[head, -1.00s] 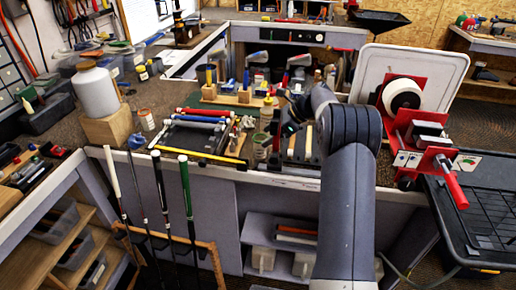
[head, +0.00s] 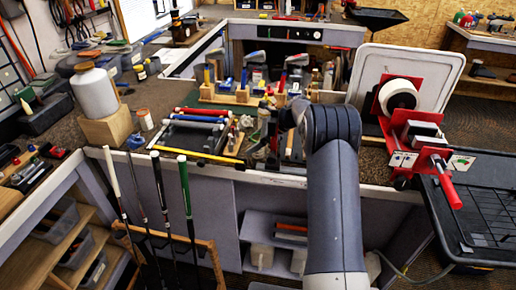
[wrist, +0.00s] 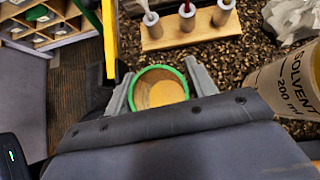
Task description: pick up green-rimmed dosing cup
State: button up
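The green-rimmed dosing cup (wrist: 160,93) is in the middle of the wrist view, seen from above, with a tan-yellow inside. My gripper (wrist: 163,66) has one grey finger on each side of the cup. The left finger looks very close to the rim; a thin gap seems to show at the right finger. Contact is hard to judge, and the cup's lower part is hidden by my gripper's body. In the head view my wrist and arm cover the area around the cup, and I cannot make it out.
In the wrist view a wooden block (wrist: 152,40) with several handles stands beyond the cup, and a solvent beaker (wrist: 268,88) stands close on the right. A yellow bar (wrist: 107,30) is on the left. In the head view a red-handled clamp device (head: 425,130) is right of my arm.

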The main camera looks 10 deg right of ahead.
jog(key=c, duration=0.7)
jog(key=shift+d+r, duration=0.1)
jog(key=shift+d+r, duration=0.25)
jog(key=s+d+r+b, duration=0.1)
jog(key=s+d+r, duration=0.1)
jog(key=d, duration=0.4)
jog(key=s+d+r+b, duration=0.1)
jog(key=s+d+r, duration=0.1)
jog(key=d+r, duration=0.3)
jog(key=shift+d+r, duration=0.2)
jog(key=shift+d, duration=0.65)
jog(key=shift+s, duration=0.1)
